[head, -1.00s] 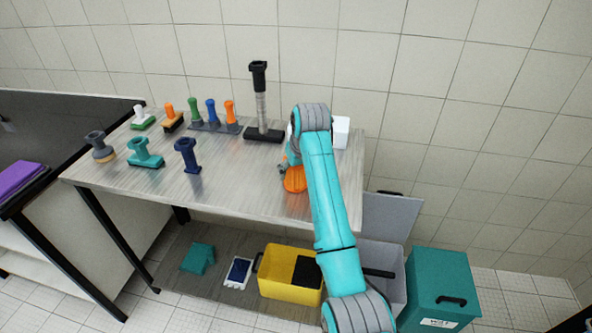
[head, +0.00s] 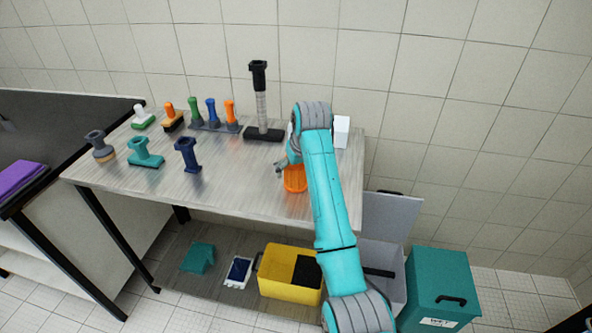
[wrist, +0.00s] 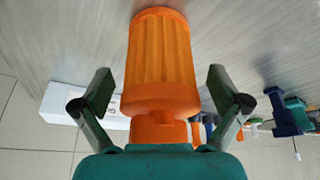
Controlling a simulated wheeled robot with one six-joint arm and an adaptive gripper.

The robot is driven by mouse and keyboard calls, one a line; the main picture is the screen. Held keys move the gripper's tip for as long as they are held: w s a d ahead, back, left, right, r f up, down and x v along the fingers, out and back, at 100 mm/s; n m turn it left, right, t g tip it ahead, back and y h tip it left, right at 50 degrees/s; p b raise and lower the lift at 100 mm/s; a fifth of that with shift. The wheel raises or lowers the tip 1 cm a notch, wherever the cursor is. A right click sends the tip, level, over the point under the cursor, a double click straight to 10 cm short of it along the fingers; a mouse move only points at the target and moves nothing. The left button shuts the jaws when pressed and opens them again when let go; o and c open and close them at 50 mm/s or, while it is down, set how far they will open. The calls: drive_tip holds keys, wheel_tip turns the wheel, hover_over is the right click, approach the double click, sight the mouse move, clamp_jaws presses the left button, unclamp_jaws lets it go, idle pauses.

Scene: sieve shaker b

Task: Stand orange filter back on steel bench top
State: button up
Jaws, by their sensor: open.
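The orange filter (head: 296,179) is a ribbed orange body at the right part of the steel bench top (head: 240,190), partly hidden by my arm. In the wrist view the filter (wrist: 158,62) has its narrower neck toward my gripper and its far end against the bench surface. It looks upright on the bench, with that view upside down. My gripper (wrist: 160,90) is open, one finger on each side of the filter, with a visible gap on both sides. In the head view my gripper (head: 281,168) is mostly hidden behind my arm.
A dark-based stand with a tall column (head: 262,110) is behind and left of the filter. A white box (head: 341,132) is at the back right. A dark blue tool (head: 187,155) and several brushes stand to the left. Bare bench lies between the blue tool and the filter.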

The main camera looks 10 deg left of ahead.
drive_tip(key=v, duration=1.1)
drive_tip(key=shift+s+r, duration=0.1)
